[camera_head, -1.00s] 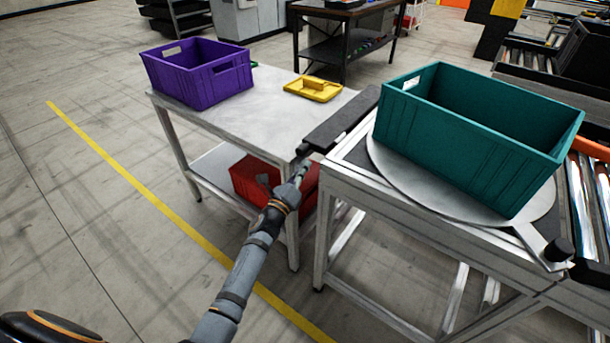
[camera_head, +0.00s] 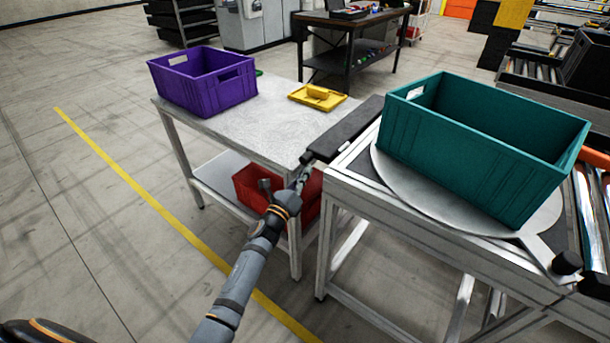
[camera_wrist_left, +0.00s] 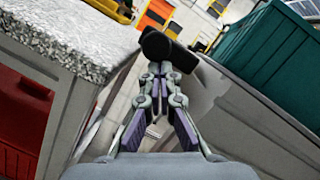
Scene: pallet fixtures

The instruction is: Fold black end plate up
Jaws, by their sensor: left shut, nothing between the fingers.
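The black end plate (camera_head: 346,130) is a long dark bar at the left end of the conveyor frame, beside the grey table. It lies roughly level, in the gap between table and conveyor. My left gripper (camera_head: 305,172) is shut and empty, just below the plate's near end. In the left wrist view the closed fingertips (camera_wrist_left: 160,68) are just below a dark block (camera_wrist_left: 160,44), which looks like the plate's near end. I cannot tell whether they touch. My right gripper is not in view.
A teal crate (camera_head: 450,150) stands on a round metal plate (camera_head: 400,192) on the conveyor. Floor at left is clear.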

